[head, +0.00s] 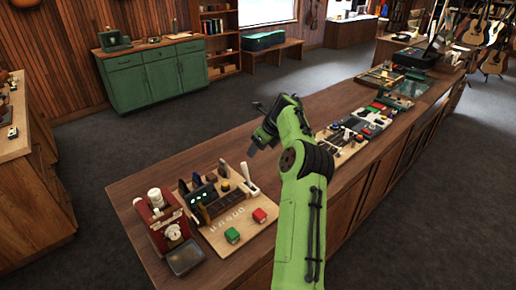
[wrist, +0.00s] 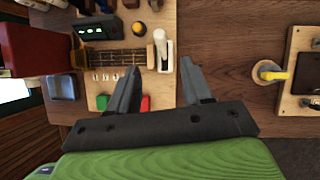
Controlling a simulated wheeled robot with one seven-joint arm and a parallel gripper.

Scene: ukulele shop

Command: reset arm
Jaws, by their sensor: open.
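My green arm (head: 300,190) reaches over the long wooden counter (head: 135,190) in the head view. My gripper shows in the wrist view (wrist: 160,88) with its two dark fingers apart and nothing between them. It is above the counter, near the right edge of a wooden board (wrist: 187,15). In the head view my gripper (head: 257,140) is small and dark at the end of the arm, and its fingers are hard to make out.
The board carries a red button (head: 259,215), a green button (head: 232,235) and a white-handled lever (head: 250,178). A red machine (head: 157,225) stands left of it. More trays of small parts (head: 352,135) lie farther along the counter. Open floor (head: 130,140) lies behind the counter.

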